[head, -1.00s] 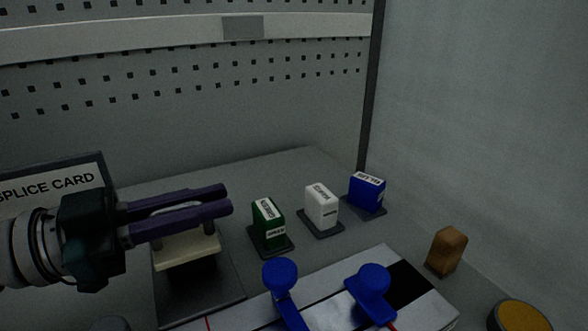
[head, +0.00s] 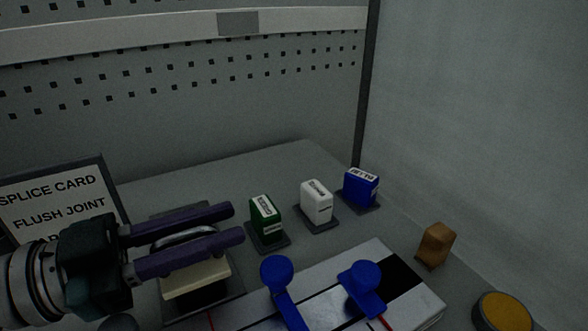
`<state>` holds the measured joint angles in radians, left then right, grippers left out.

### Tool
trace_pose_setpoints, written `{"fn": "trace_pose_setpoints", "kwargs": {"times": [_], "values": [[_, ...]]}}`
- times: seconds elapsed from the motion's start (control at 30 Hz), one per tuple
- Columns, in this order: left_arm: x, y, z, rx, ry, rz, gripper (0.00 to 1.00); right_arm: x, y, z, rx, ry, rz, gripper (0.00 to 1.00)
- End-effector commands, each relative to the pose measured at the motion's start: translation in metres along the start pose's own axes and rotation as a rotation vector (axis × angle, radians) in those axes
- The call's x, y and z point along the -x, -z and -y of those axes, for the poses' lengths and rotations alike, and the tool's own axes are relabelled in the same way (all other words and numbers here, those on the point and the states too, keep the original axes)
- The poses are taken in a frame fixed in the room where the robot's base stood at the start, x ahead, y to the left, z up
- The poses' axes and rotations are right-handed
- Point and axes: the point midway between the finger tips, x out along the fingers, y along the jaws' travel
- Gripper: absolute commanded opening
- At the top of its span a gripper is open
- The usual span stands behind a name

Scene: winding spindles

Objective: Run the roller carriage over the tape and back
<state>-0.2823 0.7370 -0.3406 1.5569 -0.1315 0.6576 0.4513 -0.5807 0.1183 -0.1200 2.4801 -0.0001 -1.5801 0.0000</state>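My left gripper (head: 236,223) comes in from the left with its two purple fingers apart. Nothing shows between the fingertips. Behind and below the fingers is a cream block (head: 197,280) with a metal handle or roller (head: 185,236) on top, perhaps the roller carriage, on a dark base plate. The fingers partly cover it, and I cannot tell whether they touch it. The splicing board (head: 325,289) lies at the lower middle with two blue knobbed levers (head: 277,272) (head: 365,275). I cannot make out the tape clearly. My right gripper is not in view.
Green (head: 264,220), white (head: 316,201) and blue (head: 361,187) boxes stand on dark bases behind the board. A brown wooden block (head: 436,243) and a yellow-topped round tin (head: 504,311) are at the right. A splice card sign (head: 60,200) stands at the left. The back table is clear.

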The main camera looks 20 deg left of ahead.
Motion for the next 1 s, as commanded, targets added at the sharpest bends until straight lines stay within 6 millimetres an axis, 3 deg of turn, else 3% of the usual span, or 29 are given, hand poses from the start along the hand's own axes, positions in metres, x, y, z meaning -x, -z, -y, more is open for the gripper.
{"fn": "trace_pose_setpoints", "kwargs": {"times": [0.13, 0.47, 0.8, 1.0], "values": [[0.0, 0.0, 0.0, 0.0, 0.0, 0.0, 0.45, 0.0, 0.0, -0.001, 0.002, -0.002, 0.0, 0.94], [0.006, -0.001, 0.0, 0.001, -0.001, 0.002, 0.45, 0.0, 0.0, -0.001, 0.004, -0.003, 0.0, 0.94], [0.07, -0.001, -0.001, 0.002, -0.001, 0.006, 0.45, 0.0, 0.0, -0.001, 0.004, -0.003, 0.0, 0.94], [0.095, -0.001, 0.0, 0.0, -0.001, 0.003, 0.45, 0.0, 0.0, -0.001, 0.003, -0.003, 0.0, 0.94]]}}
